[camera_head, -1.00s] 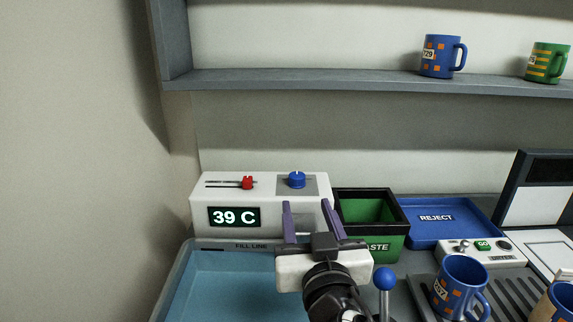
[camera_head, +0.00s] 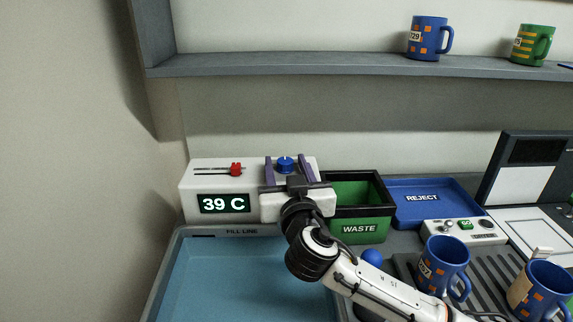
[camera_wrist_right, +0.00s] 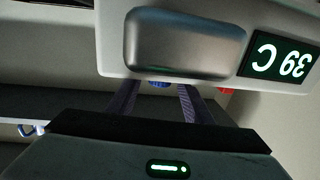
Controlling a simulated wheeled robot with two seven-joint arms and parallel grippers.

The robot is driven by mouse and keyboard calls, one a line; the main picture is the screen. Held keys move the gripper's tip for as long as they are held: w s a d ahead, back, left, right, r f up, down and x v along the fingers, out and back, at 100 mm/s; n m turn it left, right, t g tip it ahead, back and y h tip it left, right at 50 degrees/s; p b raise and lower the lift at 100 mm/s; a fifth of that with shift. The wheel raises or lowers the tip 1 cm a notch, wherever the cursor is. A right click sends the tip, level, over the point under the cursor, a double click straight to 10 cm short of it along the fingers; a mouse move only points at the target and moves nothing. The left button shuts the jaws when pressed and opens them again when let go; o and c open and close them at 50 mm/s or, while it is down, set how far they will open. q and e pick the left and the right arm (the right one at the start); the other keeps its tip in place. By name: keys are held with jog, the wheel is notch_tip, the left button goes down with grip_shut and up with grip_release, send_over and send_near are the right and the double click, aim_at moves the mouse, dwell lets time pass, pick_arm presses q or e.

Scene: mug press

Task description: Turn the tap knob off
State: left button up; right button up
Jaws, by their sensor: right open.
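The blue tap knob (camera_head: 286,165) sits on top of the white tap box (camera_head: 188,190), whose display reads 39 C. My right gripper (camera_head: 287,162) is open, with its two purple fingers on either side of the knob in the head view. Whether the fingers touch the knob I cannot tell. In the right wrist view the knob (camera_wrist_right: 158,85) shows only as a blue sliver past the edge of the box (camera_wrist_right: 112,40), between the open fingers (camera_wrist_right: 158,98). My left gripper is not in view.
A red slider (camera_head: 236,169) is on the box left of the knob. The blue basin (camera_head: 245,275) lies in front. A green waste bin (camera_head: 358,230) and blue reject tray (camera_head: 436,220) stand to the right, with mugs (camera_head: 443,266) on a rack. A shelf (camera_head: 300,66) runs above.

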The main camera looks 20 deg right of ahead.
jog(key=c, duration=1.1)
jog(key=shift+o, duration=0.2)
jog(key=shift+d+n+y, duration=0.1)
jog(key=shift+n+y, duration=0.2)
jog(key=shift+y, duration=0.2)
jog(key=shift+d+n+y, duration=0.15)
jog(key=shift+n+y, duration=0.45)
jog(key=shift+y, duration=0.3)
jog(key=n+y, duration=0.1)
jog(key=y, duration=0.1)
jog(key=n+y+p, duration=0.1)
jog(key=n+y, duration=0.1)
jog(key=d+n+y, duration=0.1)
jog(key=y, duration=0.1)
jog(key=shift+w+r+g+y+p, duration=0.1)
jog(key=shift+g+y+p, duration=0.2)
jog(key=shift+g, duration=0.1)
jog(key=shift+w+d+n+g+y, duration=0.1)
jog(key=shift+n+g+y, duration=0.4)
jog(key=shift+n+y, duration=0.4)
jog(key=shift+w+d+n+g+y, duration=0.1)
jog(key=shift+n+g+y, duration=0.5)
jog(key=shift+y, duration=0.4)
jog(key=shift+n+y, duration=0.4)
jog(key=shift+s+a+n+g+y, duration=0.1)
jog(key=shift+n+g+y, duration=0.2)
jog(key=shift+g+y, duration=0.25)
